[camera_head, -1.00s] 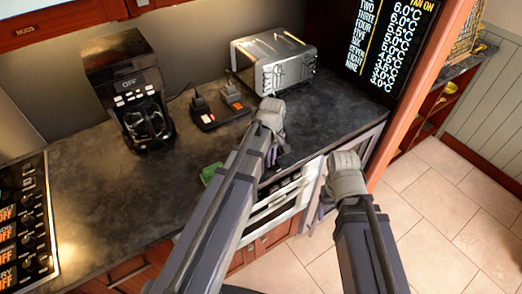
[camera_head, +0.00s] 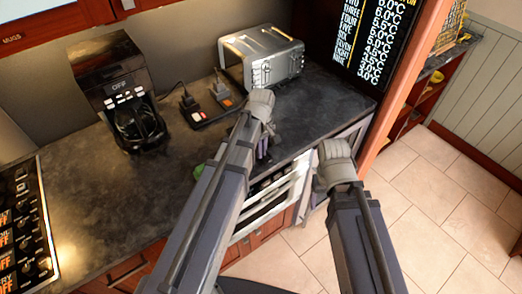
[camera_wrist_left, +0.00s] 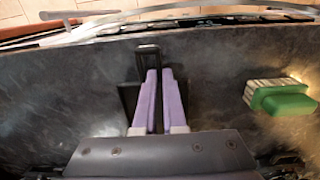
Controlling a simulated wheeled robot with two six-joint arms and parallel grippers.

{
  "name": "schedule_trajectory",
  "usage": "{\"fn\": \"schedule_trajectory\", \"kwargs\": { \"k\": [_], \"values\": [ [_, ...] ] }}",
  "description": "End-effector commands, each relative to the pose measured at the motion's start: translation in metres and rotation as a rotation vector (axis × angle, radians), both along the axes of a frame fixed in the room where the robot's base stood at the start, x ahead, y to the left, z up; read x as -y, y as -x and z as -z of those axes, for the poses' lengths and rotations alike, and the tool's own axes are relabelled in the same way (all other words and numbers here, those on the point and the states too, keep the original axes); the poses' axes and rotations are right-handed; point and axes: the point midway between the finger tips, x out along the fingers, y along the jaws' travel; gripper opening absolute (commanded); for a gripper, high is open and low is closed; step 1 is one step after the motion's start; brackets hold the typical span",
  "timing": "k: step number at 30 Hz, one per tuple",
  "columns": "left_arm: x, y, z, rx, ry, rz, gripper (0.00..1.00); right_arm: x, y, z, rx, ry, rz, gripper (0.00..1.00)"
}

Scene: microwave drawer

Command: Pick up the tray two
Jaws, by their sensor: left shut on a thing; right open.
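My left gripper (camera_head: 262,148) points down over the front part of the dark counter, left of the right one. In the left wrist view its purple fingers (camera_wrist_left: 158,78) are close together on a thin black handle-like frame (camera_wrist_left: 148,50). A dark flat patch lies beside the fingers there; I cannot tell if it is part of the same thing or a shadow. I see no label that marks tray two. My right gripper (camera_head: 320,192) hangs past the counter's front edge, in front of the open drawer or door; its fingers are mostly hidden, with nothing visible in them.
A metal toaster (camera_head: 263,58), a red and black switch box (camera_head: 208,105) and a coffee maker (camera_head: 122,90) stand at the back. A white oven front (camera_head: 265,210) is below.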

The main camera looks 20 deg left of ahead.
Motion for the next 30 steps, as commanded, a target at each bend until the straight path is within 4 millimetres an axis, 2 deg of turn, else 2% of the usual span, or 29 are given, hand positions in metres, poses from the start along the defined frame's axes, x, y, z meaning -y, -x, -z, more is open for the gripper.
{"fn": "schedule_trajectory", "kwargs": {
  "k": [1,9,15,19,22,30],
  "values": [
    [0.000,0.000,-0.015,0.000,0.000,0.000,0.00,0.000,0.000,-0.015,0.000,0.000,0.000,0.72],
    [0.000,0.000,-0.057,0.000,0.000,0.000,0.00,0.000,0.000,-0.057,0.000,0.000,-0.002,0.72],
    [0.000,0.000,-0.074,0.000,0.000,0.000,0.00,0.000,0.000,-0.074,0.000,0.000,0.000,0.72],
    [0.000,0.000,-0.075,0.000,0.000,0.000,0.00,0.000,0.000,-0.075,0.000,-0.001,0.001,0.72],
    [0.000,0.000,-0.067,0.000,0.000,0.000,0.00,0.000,0.000,-0.067,0.000,-0.001,0.001,0.72],
    [0.000,0.000,-0.025,0.000,0.000,0.000,0.00,0.000,0.000,-0.025,0.000,0.000,0.000,0.72]
  ]
}}
